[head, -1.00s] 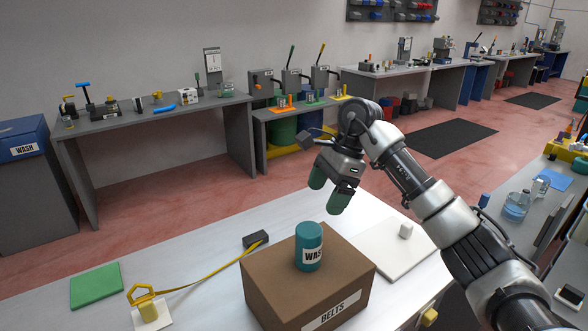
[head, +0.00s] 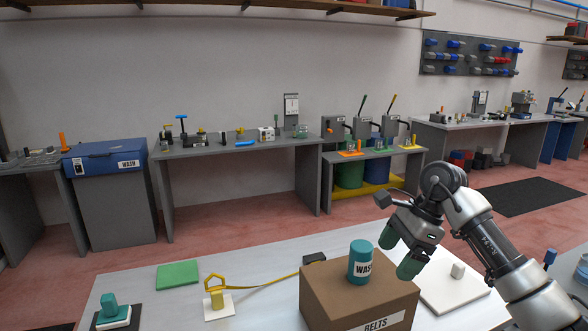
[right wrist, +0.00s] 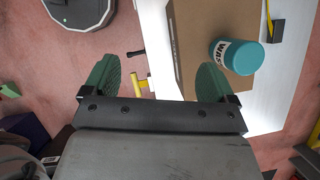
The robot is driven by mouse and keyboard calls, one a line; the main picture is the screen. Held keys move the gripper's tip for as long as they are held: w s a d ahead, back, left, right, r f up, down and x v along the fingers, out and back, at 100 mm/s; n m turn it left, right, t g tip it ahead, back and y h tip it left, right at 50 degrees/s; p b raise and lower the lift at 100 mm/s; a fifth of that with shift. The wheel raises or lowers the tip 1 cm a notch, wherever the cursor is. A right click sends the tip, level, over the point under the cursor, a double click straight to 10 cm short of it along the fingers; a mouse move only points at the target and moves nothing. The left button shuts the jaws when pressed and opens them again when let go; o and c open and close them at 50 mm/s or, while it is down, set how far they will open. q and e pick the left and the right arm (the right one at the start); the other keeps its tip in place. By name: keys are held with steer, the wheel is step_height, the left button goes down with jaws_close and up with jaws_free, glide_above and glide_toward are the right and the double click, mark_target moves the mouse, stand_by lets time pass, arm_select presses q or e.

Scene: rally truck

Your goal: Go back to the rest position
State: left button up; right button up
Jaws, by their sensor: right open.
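My right gripper (head: 400,252) is in the head view at the right, above the white table and just right of the teal can. It is open with nothing between its green fingertips, and the right wrist view shows the spread fingers (right wrist: 157,88) too. The teal can (head: 361,262), labelled WASH, stands upright on the brown box (head: 330,296), labelled BELTS. In the right wrist view the can (right wrist: 238,56) and the box (right wrist: 195,40) lie beyond the right finger. My left gripper is not in view.

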steer(key=s+a+m+t+y, duration=0.25)
steer(key=a+m+y, duration=0.25)
steer(key=a+y, duration=0.25)
steer(key=s+a+m+t+y, duration=0.2)
steer(key=a+m+t+y, duration=0.2)
steer(key=a+y, duration=0.35)
steer(key=s+d+f+n+t+h, duration=0.45)
steer(key=d+f+n+h, duration=0.45)
steer(key=n, duration=0.8)
steer(key=s+d+f+n+t+h, duration=0.45)
steer(key=d+f+n+h, duration=0.2)
steer(key=n+h, duration=0.8)
steer(key=s+f+m+g+y, duration=0.2)
steer(key=s+f+g, duration=0.4)
steer(key=s, duration=0.4)
steer(key=s+f+m+g+y, duration=0.2)
steer(key=s+f+g, duration=0.3)
steer(key=s, duration=0.5)
step_height(320, 180, down, 28)
steer(key=s+f+g, duration=0.1)
steer(key=s+g, duration=0.1)
steer(key=s+d+f+g, duration=0.1)
steer(key=s+d+f, duration=0.2)
steer(key=s+f, duration=1.1)
steer(key=shift+s+n+b, duration=0.3)
steer(key=shift+s+n, duration=0.15)
steer(key=shift+s, duration=0.35)
